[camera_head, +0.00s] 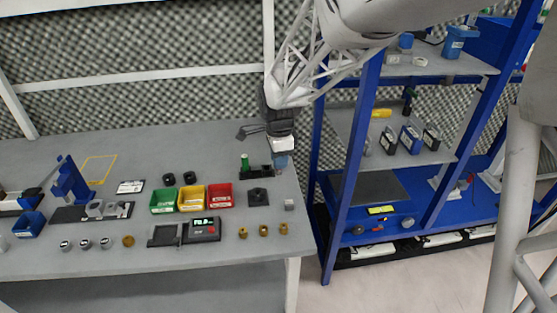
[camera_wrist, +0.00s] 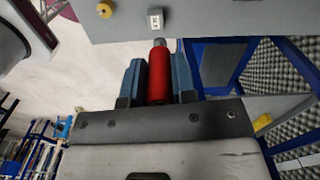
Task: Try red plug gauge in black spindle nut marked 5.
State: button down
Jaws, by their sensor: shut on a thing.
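My gripper (camera_head: 281,162) is above the right end of the grey table, over a small black stand (camera_head: 262,173). In the wrist view, my gripper (camera_wrist: 159,78) is shut on the red plug gauge (camera_wrist: 160,78), with a blue-grey finger on each side. The gauge's grey tip (camera_wrist: 159,42) sticks out past the red handle. In the head view the gauge is too small to make out. Two black nuts (camera_head: 168,179) (camera_head: 190,177) lie at the table's middle; I cannot read any number on them, so I cannot tell which is marked 5.
A green gauge (camera_head: 245,162) stands in the black stand. Green (camera_head: 163,201), yellow (camera_head: 191,198) and red (camera_head: 219,196) bins, a display unit (camera_head: 203,228), a black square fixture (camera_head: 258,197) and several brass pieces (camera_head: 264,230) sit nearby. A blue shelf rack (camera_head: 350,180) stands to the right.

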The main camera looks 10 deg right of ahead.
jog(key=shift+r, duration=0.35)
jog(key=shift+a, duration=0.1)
jog(key=w+a+f, duration=0.3)
jog(key=a+f, duration=0.1)
jog(key=a, duration=0.2)
jog(key=shift+w+a, duration=0.15)
jog(key=shift+w, duration=0.25)
jog(key=shift+f, duration=0.2)
dwell(0.4)
jog(key=shift+f, duration=2.75)
jog(key=shift+f, duration=0.75)
dwell(2.0)
jog(key=shift+r, duration=0.35)
